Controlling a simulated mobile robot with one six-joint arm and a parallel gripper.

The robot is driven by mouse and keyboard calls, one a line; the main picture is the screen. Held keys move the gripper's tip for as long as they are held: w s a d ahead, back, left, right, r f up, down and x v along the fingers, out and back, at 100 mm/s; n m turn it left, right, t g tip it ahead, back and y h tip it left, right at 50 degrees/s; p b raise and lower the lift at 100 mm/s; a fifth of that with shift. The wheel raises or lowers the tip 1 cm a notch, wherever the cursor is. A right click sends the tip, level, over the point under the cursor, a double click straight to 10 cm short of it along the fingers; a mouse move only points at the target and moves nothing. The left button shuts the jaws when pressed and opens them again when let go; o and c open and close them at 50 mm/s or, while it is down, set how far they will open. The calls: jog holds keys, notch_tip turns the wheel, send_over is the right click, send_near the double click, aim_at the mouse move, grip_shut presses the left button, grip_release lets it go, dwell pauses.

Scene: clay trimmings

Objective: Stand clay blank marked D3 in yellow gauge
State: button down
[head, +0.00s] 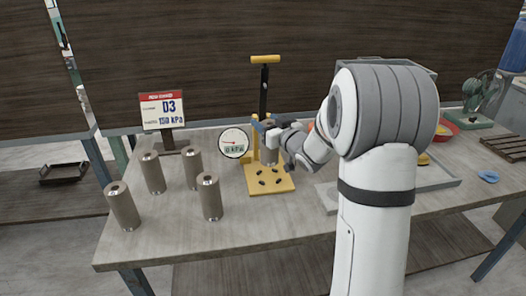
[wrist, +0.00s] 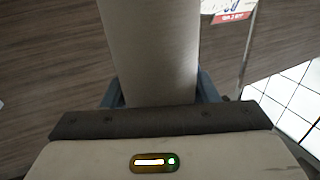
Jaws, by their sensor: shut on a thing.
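My gripper (head: 268,128) is shut on a grey-brown clay blank (head: 269,154) at the yellow gauge. In the wrist view the blank (wrist: 152,50) fills the space between the blue fingers; no mark on it is readable. The yellow gauge (head: 284,183) has a flat base with several dark pads, a black column and a yellow handle (head: 265,59) on top. Its round dial (head: 233,143) reads 0 kPa. The held blank is upright above the base's rear part; I cannot tell whether it touches. A sign (head: 162,110) reads D3, 150 kPa.
Several other clay blanks stand upright left of the gauge, the nearest being a front one (head: 209,197) and a rear one (head: 192,166). A grey tray (head: 440,183) lies at right, partly behind my arm. A green fan (head: 480,95) and blue ring (head: 488,176) are farther right.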

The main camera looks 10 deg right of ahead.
jog(key=shift+s+a+f, duration=0.1)
jog(key=shift+f, duration=1.4)
jog(key=shift+a+f, duration=0.1)
jog(key=shift+f, duration=1.4)
jog(key=shift+f+b, duration=0.25)
jog(key=shift+b, duration=0.05)
jog(key=c, duration=0.5)
grip_release()
jog(key=shift+r, duration=0.15)
